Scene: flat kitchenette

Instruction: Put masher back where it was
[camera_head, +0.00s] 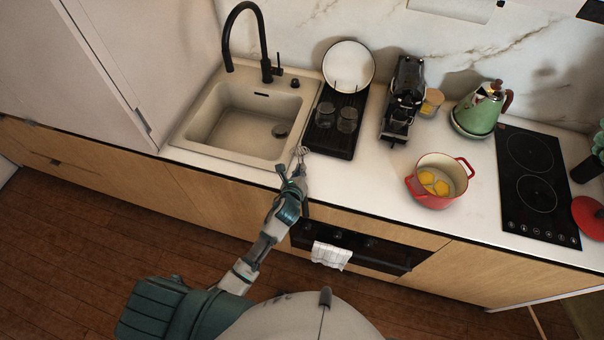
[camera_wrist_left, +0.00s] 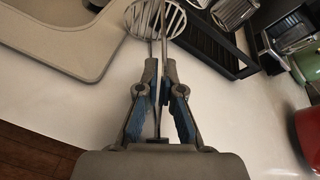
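The masher has a slotted metal head and a thin metal stem. In the left wrist view its head (camera_wrist_left: 156,18) points away from me, and its stem runs back between the fingertips. My left gripper (camera_wrist_left: 160,72) is shut on the masher and holds it over the counter in front of the drying rack. In the head view the gripper (camera_head: 298,172) is near the counter's front edge, with the small masher head (camera_head: 303,151) just beyond it by the rack's near-left corner. My right gripper is not in view.
A black drying rack (camera_head: 325,139) holds glasses (camera_head: 347,119) and a white plate (camera_head: 349,66). The sink (camera_head: 225,122) is to its left. A red pot (camera_head: 433,197) with yellow pieces stands right, before a green kettle (camera_head: 478,110) and hob (camera_head: 535,190). Counter between rack and pot is clear.

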